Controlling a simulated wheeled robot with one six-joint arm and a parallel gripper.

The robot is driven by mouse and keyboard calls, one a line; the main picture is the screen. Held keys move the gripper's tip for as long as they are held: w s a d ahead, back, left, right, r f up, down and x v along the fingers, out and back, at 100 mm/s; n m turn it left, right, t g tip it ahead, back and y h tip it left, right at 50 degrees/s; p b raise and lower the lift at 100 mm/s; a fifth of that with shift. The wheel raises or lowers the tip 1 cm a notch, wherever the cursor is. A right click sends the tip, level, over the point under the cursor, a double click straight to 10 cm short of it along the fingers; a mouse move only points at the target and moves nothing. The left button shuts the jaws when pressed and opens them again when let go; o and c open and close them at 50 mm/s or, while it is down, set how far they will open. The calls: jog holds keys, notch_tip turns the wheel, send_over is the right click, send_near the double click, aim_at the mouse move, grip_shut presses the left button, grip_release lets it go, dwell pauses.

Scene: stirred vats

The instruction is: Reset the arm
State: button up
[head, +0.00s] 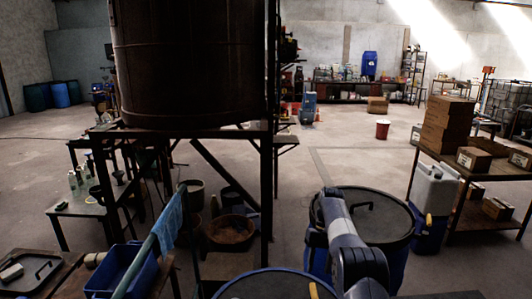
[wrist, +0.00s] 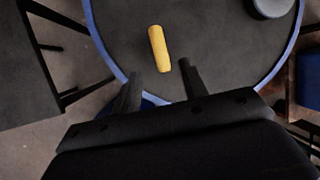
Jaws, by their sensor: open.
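My gripper (wrist: 160,70) is open in the wrist view, its two dark fingers spread apart with nothing between them. A yellow cylinder (wrist: 158,48) lies just beyond the fingertips on a dark drum lid with a blue rim (wrist: 96,38). Whether the fingers touch the lid cannot be told. In the head view my arm (head: 345,230) reaches down at the lower right, and the gripper is out of the frame. A yellow piece (head: 313,291) shows at the bottom edge on a blue-rimmed drum (head: 260,282).
A dark-lidded blue drum (head: 385,215) stands right behind my arm. A big dark vat (head: 190,65) on a metal frame stands left of centre. A blue bin (head: 118,270) is at lower left. Boxes (head: 445,125) stand on a table at right. The floor beyond is open.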

aim_at(315, 291)
jog(key=a+p+v, duration=0.1)
jog(key=p+v, duration=0.3)
jog(key=p, duration=0.5)
jog(key=b+x, duration=0.5)
jog(key=x, duration=0.2)
jog(key=d+b+x, duration=0.1)
jog(key=b+x, duration=0.2)
jog(key=x, duration=0.1)
jog(key=shift+s+b, duration=0.1)
jog(key=shift+b, duration=0.25)
jog(key=m, duration=0.2)
jog(key=m+t+y, duration=0.1)
jog(key=m, duration=0.1)
jog(key=shift+d+y, duration=0.2)
jog(key=shift+y, duration=0.1)
jog(key=m+t, duration=0.1)
jog(key=m, duration=0.2)
jog(key=shift+s+d+m+y, duration=0.1)
jog(key=shift+s+m+y, duration=0.05)
jog(key=shift+m+y, duration=0.2)
jog(key=shift+s+r, duration=0.1)
